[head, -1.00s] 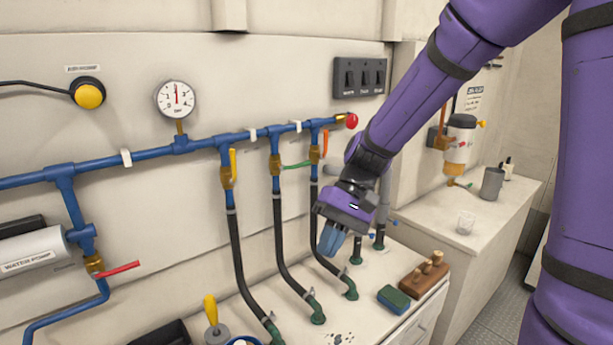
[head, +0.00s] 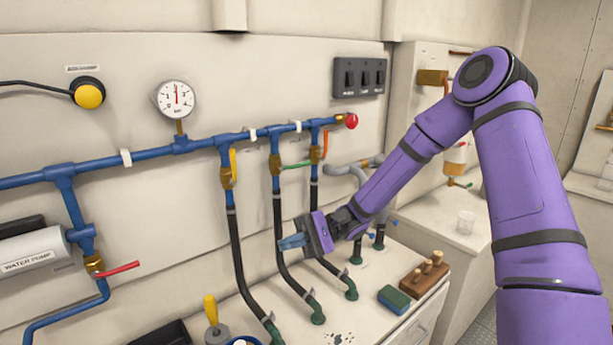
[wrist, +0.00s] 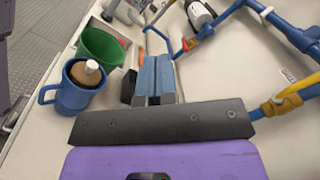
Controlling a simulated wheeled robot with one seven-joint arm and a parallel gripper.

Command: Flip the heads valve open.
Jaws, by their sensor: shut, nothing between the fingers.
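Three valves hang under the blue pipe in the head view: one with a yellow handle (head: 233,163) lying along its pipe, one with a green handle (head: 296,165) standing crosswise, one with an orange handle (head: 325,145) lying along its pipe. A red handle (head: 119,270) sits crosswise on a lower-left valve. I cannot read which is the heads valve. My gripper (head: 281,243) is shut and empty, below the green handle, pointing left in front of the black hoses. In the wrist view its blue fingers (wrist: 155,75) are together; the yellow handle (wrist: 298,86) shows at right.
Black hoses (head: 239,255) run down to the counter. A green-topped sponge (head: 394,298) and a wooden block with pegs (head: 424,275) lie at right. A blue mug (wrist: 75,95) and a green container (wrist: 100,45) show in the wrist view. A water pump (head: 33,248) is at left.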

